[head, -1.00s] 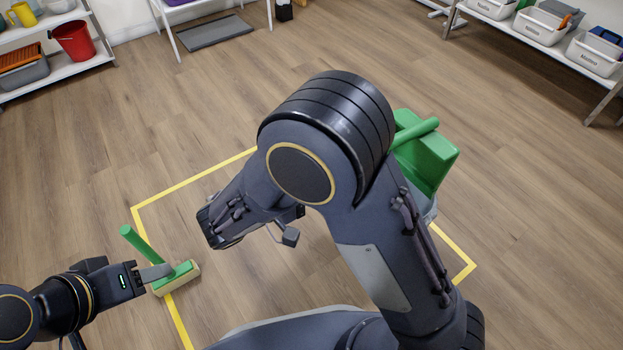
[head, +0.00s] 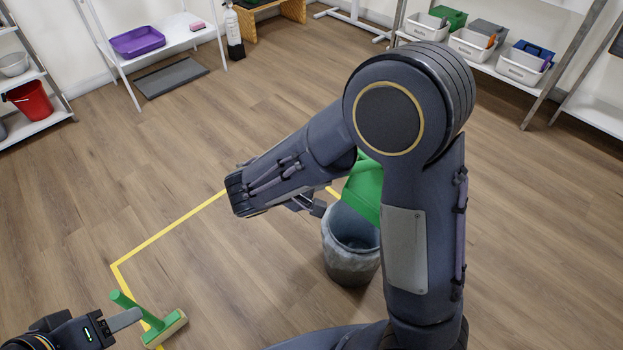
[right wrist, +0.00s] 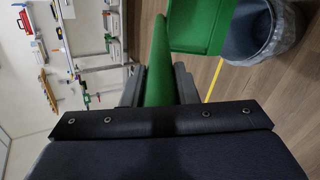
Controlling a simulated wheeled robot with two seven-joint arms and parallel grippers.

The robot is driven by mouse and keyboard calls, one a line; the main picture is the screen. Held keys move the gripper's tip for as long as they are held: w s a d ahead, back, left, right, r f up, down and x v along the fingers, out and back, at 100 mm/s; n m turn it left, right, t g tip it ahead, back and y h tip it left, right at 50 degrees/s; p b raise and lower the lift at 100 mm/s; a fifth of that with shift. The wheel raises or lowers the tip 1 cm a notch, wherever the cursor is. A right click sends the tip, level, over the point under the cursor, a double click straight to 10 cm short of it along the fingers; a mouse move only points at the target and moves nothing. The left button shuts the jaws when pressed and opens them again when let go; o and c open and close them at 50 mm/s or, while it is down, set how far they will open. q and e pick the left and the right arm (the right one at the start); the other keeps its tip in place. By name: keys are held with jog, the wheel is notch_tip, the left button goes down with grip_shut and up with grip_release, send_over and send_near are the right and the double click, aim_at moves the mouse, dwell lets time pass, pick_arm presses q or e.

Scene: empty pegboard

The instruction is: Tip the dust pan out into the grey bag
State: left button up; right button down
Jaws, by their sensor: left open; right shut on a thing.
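The green dust pan (head: 364,186) is tilted at the grey bag's mouth, partly hidden behind my right arm in the head view. The grey bag (head: 350,262) stands open on the floor. In the right wrist view, my right gripper (right wrist: 158,82) is shut on the pan's green handle (right wrist: 158,50). The pan's body (right wrist: 198,28) there overlaps the near rim of the bag (right wrist: 268,38). I cannot see any dirt in either.
Yellow tape (head: 165,232) marks the floor around the work spot. A shelf with white bins (head: 470,45) stands at the back right. A white table holds a purple tray (head: 137,41). A red bucket (head: 30,100) sits on the left shelf. Floor between is clear.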

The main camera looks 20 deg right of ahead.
jog(key=w+d+r+y+p, duration=0.1)
jog(key=d+p, duration=0.1)
jog(key=w+d+r+p, duration=0.1)
jog(key=d+r+p, duration=0.1)
jog(key=d+p, duration=0.1)
jog(key=w+d+r+g+y+p, duration=0.1)
jog(key=d+r+p, duration=0.1)
jog(key=p, duration=0.1)
jog(key=shift+d+r+y, duration=0.15)
jog(key=shift+r+y, duration=0.05)
jog(key=shift+y, duration=0.1)
jog(key=w+d+f+g+y+p, duration=0.1)
jog(key=w+d+y+p, duration=0.3)
jog(key=d, duration=0.5)
jog(key=w+d+f+g+y+p, duration=0.1)
jog(key=w+d+y+p, duration=0.15)
jog(key=d+p, duration=0.45)
jog(key=w+d+f+g+y+p, duration=0.15)
jog(key=w+d+p, duration=0.3)
jog(key=d, duration=0.55)
notch_tip(320, 180, up, 7)
jog(key=p, duration=0.1)
jog(key=shift+f+y, duration=0.15)
jog(key=shift+y, duration=0.15)
jog(key=shift+d, duration=0.1)
